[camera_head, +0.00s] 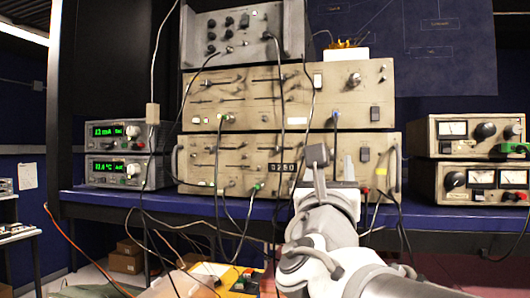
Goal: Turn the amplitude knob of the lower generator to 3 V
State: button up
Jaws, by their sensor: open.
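The lower generator (232,158) is a wide beige unit at the bottom of the middle stack, on the blue bench. Its front has sliders, small switches, plugged cables and a small dark counter (285,167) whose digits are too small to read surely. My gripper (317,156) is in front of the lower generator's right half, right of the counter. It is open, with nothing seen between the fingers. I cannot make out the amplitude knob or its setting; my gripper and wrist cover part of that panel.
A grey unit (230,32) tops the stack. Green-display meters (118,136) stand left; dial units (462,180) stand right. Loose cables hang before the panels and over the blue bench edge (440,217). Boxes and a colored board (240,280) lie low in front.

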aim_at(331, 154)
jog(key=shift+x, duration=1.15)
grip_shut()
